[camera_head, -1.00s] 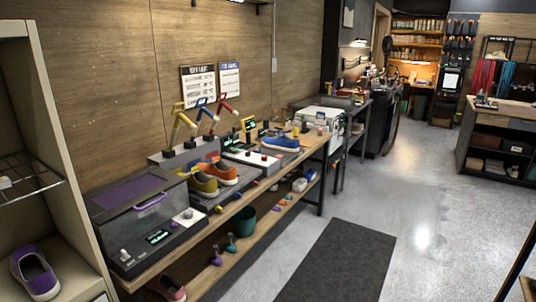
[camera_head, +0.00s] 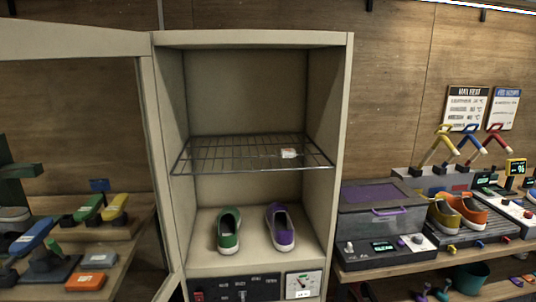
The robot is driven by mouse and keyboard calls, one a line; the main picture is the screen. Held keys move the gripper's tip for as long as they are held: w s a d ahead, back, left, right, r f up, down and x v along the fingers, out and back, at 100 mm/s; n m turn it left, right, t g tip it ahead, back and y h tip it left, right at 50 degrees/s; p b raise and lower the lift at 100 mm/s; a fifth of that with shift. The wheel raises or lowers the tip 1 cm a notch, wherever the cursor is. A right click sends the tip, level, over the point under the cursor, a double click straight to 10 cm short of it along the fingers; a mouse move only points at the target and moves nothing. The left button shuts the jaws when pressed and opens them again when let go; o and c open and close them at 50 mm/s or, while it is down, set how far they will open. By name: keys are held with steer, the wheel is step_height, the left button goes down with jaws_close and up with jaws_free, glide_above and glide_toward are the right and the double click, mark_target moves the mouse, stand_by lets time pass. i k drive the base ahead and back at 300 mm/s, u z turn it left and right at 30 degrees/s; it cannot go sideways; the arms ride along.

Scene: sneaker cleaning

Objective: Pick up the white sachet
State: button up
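The white sachet (camera_head: 289,153) lies on the wire rack (camera_head: 225,153) inside an open cabinet, toward the right side of the rack. It is small in the view and shows a little reddish marking. My gripper is not in view.
The cabinet door (camera_head: 75,50) stands open to the left. Below the rack sit a green shoe (camera_head: 229,232) and a purple shoe (camera_head: 281,230), above a control panel with a dial (camera_head: 303,286). A bench with a grey machine (camera_head: 375,225) stands right; shelves with brushes stand left.

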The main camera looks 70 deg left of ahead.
mark_target(286, 152)
steer(key=z, duration=0.25)
steer(key=k, duration=0.2)
steer(key=u, duration=2.85)
steer(key=k, duration=0.15)
steer(key=u, duration=1)
steer(key=i, duration=0.5)
steer(key=u, duration=0.2)
